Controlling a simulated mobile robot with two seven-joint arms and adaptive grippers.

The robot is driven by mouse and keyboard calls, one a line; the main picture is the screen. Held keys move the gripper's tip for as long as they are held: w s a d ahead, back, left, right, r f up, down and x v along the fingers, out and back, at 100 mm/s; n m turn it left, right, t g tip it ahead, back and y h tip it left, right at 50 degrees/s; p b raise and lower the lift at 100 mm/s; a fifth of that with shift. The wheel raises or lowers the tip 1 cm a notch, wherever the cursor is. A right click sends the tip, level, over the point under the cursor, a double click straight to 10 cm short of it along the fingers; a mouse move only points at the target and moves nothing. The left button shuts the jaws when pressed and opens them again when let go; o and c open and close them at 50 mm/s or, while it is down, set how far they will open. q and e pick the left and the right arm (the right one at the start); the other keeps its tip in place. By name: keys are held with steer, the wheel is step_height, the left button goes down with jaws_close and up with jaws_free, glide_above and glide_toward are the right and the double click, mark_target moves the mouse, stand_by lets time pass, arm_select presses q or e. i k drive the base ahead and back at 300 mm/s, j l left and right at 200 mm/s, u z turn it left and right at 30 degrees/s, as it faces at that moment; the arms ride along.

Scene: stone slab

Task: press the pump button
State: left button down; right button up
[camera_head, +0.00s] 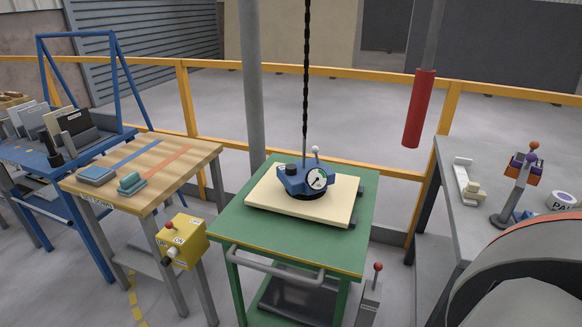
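A blue suction device (300,182) with a round white gauge (316,179) sits on a pale stone slab (265,198). A black knob (291,169) and a lever with a light ball tip (315,150) stand up from it. The slab lies flat on the green cart (232,222). A yellow box (190,240) with a red knob, small labels and a pale round part is at the front left. I cannot tell from the view which of these parts is the pump button. Neither of my grippers is in view.
A dark chain (306,75) hangs above the device. A wooden-topped table (160,160) stands left, and a grey table (480,215) right. A red cylinder (419,108) hangs between cart and grey table. A large curved grey and red object (535,270) fills the lower right.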

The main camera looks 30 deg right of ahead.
mark_target(290, 169)
steer(key=i+l, duration=0.1)
steer(key=i, duration=0.3)
steer(key=z, duration=1.75)
